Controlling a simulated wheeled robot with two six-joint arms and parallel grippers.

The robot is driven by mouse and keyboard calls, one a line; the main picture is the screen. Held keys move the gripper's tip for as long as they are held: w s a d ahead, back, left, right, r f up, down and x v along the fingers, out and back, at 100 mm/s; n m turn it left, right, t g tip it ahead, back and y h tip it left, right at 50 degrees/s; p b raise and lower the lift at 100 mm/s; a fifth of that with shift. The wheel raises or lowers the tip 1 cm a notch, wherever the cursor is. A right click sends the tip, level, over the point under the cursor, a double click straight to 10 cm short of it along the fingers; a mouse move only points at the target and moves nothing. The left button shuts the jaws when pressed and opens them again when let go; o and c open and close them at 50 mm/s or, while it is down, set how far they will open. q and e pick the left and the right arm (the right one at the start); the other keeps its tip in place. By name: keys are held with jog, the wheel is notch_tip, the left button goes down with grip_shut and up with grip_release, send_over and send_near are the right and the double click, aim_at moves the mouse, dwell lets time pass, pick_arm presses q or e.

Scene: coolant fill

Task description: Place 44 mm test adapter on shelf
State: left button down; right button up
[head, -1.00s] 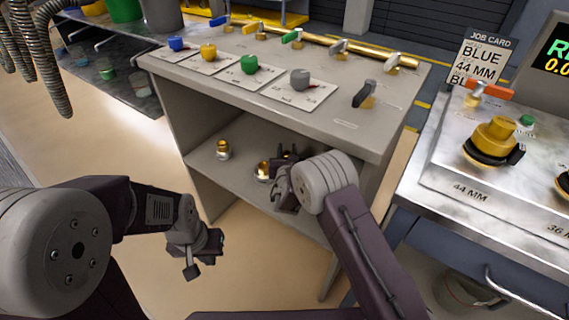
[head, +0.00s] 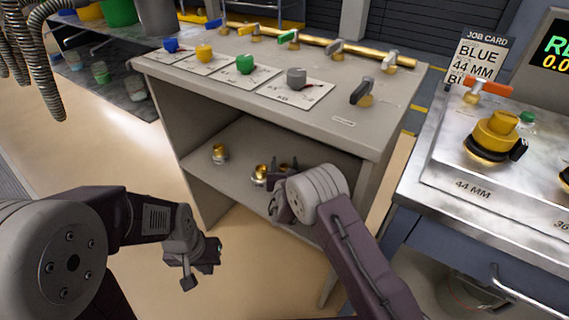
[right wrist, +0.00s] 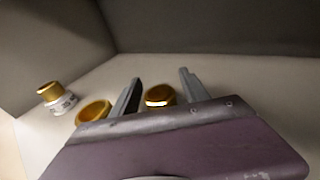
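Two gold adapters stand on the lower shelf (head: 240,150) of the grey cabinet in the head view: one at the left (head: 219,153), one nearer my right gripper (head: 284,172). The nearer adapter (head: 260,174) is partly hidden. The right wrist view shows three gold-topped pieces: a white-based one (right wrist: 57,97) at the left, one (right wrist: 93,112) beside the left finger, and one (right wrist: 160,95) between the spread fingers, with gaps visible. Which is the 44 mm one I cannot tell. My left gripper (head: 198,275) hangs apparently open and empty, left of the cabinet.
The cabinet top (head: 345,122) carries coloured valves and a brass pipe (head: 320,42). A yellow-capped fitting (head: 495,135) sits on the bench behind the 44 MM label. A job card (head: 480,58) reads BLUE 44 MM. The cabinet's side walls and top enclose the shelf.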

jog(key=shift+s+r, duration=0.2)
jog(key=shift+r, duration=0.05)
jog(key=s+p, duration=0.1)
jog(key=s, duration=0.2)
jog(key=s+r+p, duration=0.1)
jog(key=s, duration=0.3)
jog(key=s+p, duration=0.1)
jog(key=s, duration=0.3)
jog(key=shift+a+r+p, duration=0.25)
jog(key=shift+r+p, duration=0.05)
jog(key=shift+p, duration=0.1)
jog(key=shift+s, duration=0.3)
